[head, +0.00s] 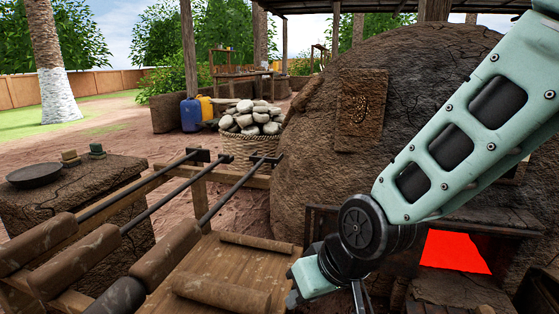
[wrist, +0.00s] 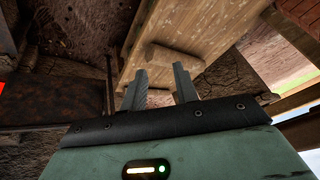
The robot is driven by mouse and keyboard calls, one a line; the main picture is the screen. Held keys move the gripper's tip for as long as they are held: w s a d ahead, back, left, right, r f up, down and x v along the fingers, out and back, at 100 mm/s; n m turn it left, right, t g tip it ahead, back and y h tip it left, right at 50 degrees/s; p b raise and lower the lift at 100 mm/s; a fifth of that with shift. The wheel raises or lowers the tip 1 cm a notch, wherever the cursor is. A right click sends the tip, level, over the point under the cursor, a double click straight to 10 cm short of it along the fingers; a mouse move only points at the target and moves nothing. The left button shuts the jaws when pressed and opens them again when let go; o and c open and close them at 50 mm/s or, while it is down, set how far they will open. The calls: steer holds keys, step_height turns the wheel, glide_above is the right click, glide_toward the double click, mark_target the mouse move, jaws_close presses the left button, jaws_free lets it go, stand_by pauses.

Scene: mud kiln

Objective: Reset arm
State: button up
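My pale green arm (head: 455,145) comes in from the upper right of the head view and bends down at a dark round joint. My gripper hangs low near the bottom edge there, and its fingertips are not clear. In the wrist view my gripper (wrist: 160,88) has its two grey fingers apart with nothing held between them. A wooden board table (wrist: 195,22) lies beyond the fingers, with a brown roll (wrist: 175,57) on it that looks apart from them.
The mud kiln (head: 320,170) stands close behind my arm, its lower opening glowing red (head: 455,252). A rack with dark rods (head: 150,215) and brown rolls (head: 165,253) fills the lower left. A stone block (head: 75,205) holds a dark bowl (head: 35,175). A basket of stones (head: 250,150) stands behind.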

steer(key=s+d+r+n+g+h+p, duration=0.1)
steer(key=s+d+r+g+h, duration=0.15)
steer(key=s+d, duration=0.35)
steer(key=s+d+r+n+g+h+p, duration=0.1)
steer(key=s+d+r, duration=0.25)
steer(key=s, duration=0.55)
step_height(320, 180, up, 37)
steer(key=p, duration=3.7)
steer(key=shift+r+p, duration=0.15)
steer(key=shift+p, duration=0.2)
